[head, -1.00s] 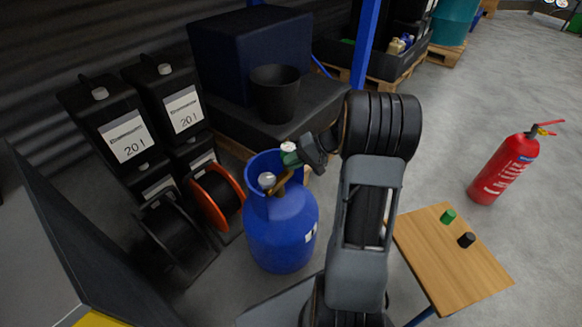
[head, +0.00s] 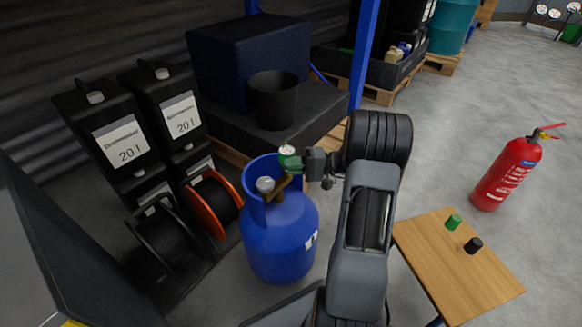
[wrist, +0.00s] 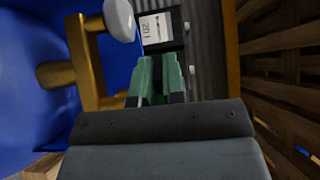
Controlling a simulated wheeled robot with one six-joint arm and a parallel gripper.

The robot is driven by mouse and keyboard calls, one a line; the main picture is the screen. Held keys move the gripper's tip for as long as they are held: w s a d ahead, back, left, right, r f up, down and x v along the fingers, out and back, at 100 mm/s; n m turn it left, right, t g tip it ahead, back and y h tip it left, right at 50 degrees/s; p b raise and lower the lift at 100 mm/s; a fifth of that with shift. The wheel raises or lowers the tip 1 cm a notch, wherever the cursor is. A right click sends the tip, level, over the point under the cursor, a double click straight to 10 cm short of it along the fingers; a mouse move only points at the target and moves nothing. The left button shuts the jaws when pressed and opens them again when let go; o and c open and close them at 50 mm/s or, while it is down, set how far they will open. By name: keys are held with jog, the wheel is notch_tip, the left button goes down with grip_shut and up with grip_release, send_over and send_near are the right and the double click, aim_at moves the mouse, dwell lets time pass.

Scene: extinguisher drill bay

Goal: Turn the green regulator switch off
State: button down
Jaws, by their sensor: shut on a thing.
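The blue gas cylinder (head: 281,238) stands upright on the floor left of my arm, with a brass valve and a pale grey knob (head: 265,184) inside its collar.
A black bucket (head: 274,100) stands on a dark platform behind the cylinder. Black canisters (head: 120,135) and cable reels (head: 213,205) crowd the left. A wooden table (head: 455,262) with a green and a black knob stands right; a red extinguisher (head: 506,172) stands beyond, with open floor around.

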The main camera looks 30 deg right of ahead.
dwell(0.4)
jog(key=c, duration=1.2)
grip_release()
jog(key=p+v, duration=0.3)
jog(key=v, duration=1)
jog(key=shift+d, duration=0.4)
jog(key=shift+f, duration=0.15)
